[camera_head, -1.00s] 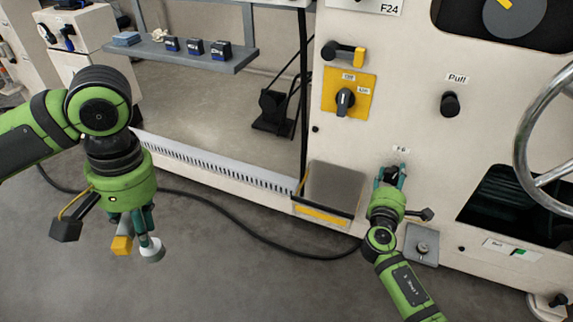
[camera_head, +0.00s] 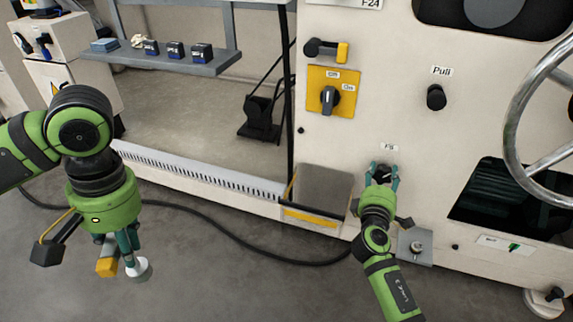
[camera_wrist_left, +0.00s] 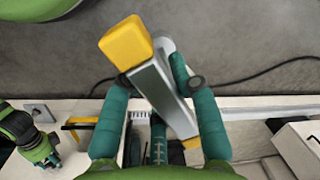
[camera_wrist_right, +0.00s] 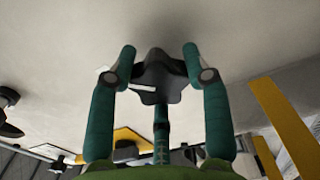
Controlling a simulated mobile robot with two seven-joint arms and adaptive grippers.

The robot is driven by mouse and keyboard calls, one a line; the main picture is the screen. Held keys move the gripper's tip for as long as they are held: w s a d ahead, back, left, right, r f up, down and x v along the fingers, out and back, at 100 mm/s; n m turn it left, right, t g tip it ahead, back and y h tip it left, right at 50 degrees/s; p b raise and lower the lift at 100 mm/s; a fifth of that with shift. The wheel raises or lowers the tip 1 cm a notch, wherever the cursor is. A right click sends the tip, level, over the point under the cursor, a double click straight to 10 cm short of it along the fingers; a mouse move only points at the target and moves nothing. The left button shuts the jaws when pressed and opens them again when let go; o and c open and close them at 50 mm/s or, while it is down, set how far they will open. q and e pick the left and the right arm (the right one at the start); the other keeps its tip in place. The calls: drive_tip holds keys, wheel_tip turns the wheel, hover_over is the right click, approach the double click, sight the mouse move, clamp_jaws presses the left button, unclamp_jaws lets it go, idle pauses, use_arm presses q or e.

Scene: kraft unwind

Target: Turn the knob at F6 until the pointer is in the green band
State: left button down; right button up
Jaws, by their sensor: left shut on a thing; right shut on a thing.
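The black knob (camera_head: 382,173) under the F6 label (camera_head: 389,148) sits low on the cream machine front. My right gripper (camera_head: 382,176) is shut on it, with one finger on each side. In the right wrist view the knob (camera_wrist_right: 160,75) shows between the fingertips, with a white mark at its lower edge. My left gripper (camera_head: 121,256) hangs at the left, shut on a grey metal bar (camera_wrist_left: 165,95) with a yellow end (camera_wrist_left: 126,43). A small white plate with a green patch (camera_head: 514,247) is at the lower right. I cannot make out a pointer on it.
A grey box (camera_head: 322,187) juts out left of the F6 knob. A handwheel (camera_head: 512,120), a Pull knob (camera_head: 436,97) and a yellow switch plate (camera_head: 318,90) are on the machine. A black cable (camera_head: 240,235) lies on the floor.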

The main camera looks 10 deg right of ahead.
drive_tip(key=shift+w+a+f, duration=0.1)
drive_tip(key=shift+a, duration=0.25)
drive_tip(key=o, duration=1.2)
drive_tip(key=shift+d, duration=0.1)
drive_tip(key=v, duration=1.2)
